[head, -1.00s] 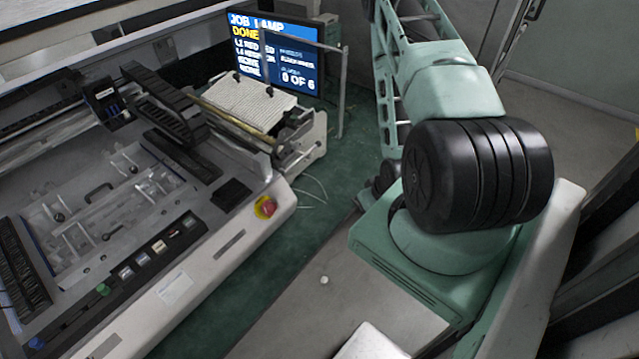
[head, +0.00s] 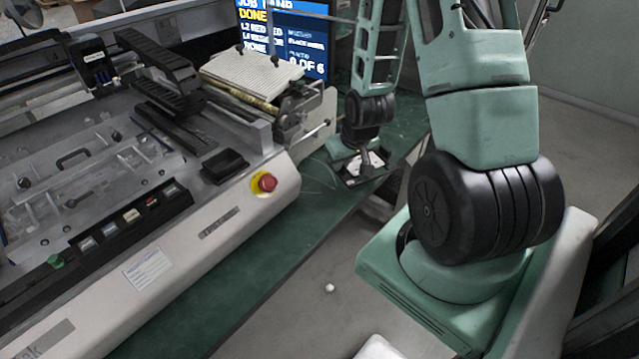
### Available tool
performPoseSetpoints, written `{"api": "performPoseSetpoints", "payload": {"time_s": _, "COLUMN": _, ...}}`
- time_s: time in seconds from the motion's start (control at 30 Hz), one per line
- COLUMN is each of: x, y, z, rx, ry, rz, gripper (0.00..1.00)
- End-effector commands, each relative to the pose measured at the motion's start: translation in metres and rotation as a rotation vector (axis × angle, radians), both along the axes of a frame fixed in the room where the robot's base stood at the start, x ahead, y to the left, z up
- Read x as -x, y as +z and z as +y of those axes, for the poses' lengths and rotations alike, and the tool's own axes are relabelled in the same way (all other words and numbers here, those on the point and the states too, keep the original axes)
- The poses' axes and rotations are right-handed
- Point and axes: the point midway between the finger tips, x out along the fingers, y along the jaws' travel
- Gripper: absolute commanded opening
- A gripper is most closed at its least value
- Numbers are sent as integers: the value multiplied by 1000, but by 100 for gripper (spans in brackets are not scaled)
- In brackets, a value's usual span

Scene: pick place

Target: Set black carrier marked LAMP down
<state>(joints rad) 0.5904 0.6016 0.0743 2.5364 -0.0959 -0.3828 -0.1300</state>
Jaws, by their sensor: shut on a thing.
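My gripper (head: 362,172) hangs at the end of my arm, low beside the right end of the machine, above or at the green surface. It is shut on a dark, flat thing (head: 352,181), which I take for the black carrier. The wrist hides most of it, and no LAMP marking can be read on it. I cannot tell whether it touches the surface.
The large grey machine (head: 215,215) fills the left, with a red stop button (head: 264,183) and a small black tray (head: 225,165). A screen (head: 300,40) stands behind. The green surface (head: 250,265) is clear along the machine's front.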

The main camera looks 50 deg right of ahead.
Motion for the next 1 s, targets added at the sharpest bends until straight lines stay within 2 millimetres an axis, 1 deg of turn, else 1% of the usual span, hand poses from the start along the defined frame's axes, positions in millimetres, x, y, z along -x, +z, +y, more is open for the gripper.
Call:
{"api": "performPoseSetpoints", "payload": {"time_s": 0.03, "x": -4, "y": -6, "z": 0, "rx": 3, "ry": 1, "rz": -5, "gripper": 0}}
{"api": "performPoseSetpoints", "payload": {"time_s": 0.37, "x": -14, "y": -1, "z": 3, "rx": 3, "ry": 0, "rz": -3, "gripper": 0}}
{"api": "performPoseSetpoints", "payload": {"time_s": 0.4, "x": -21, "y": 2, "z": 3, "rx": 2, "ry": 3, "rz": -2, "gripper": 0}}
{"api": "performPoseSetpoints", "payload": {"time_s": 0.5, "x": -34, "y": 3, "z": 5, "rx": 1, "ry": 3, "rz": 0, "gripper": 0}}
{"api": "performPoseSetpoints", "payload": {"time_s": 0.83, "x": -69, "y": 3, "z": 8, "rx": 1, "ry": 3, "rz": -1, "gripper": 0}}
{"api": "performPoseSetpoints", "payload": {"time_s": 1.0, "x": -67, "y": -16, "z": 7, "rx": -1, "ry": 0, "rz": 3, "gripper": 0}}
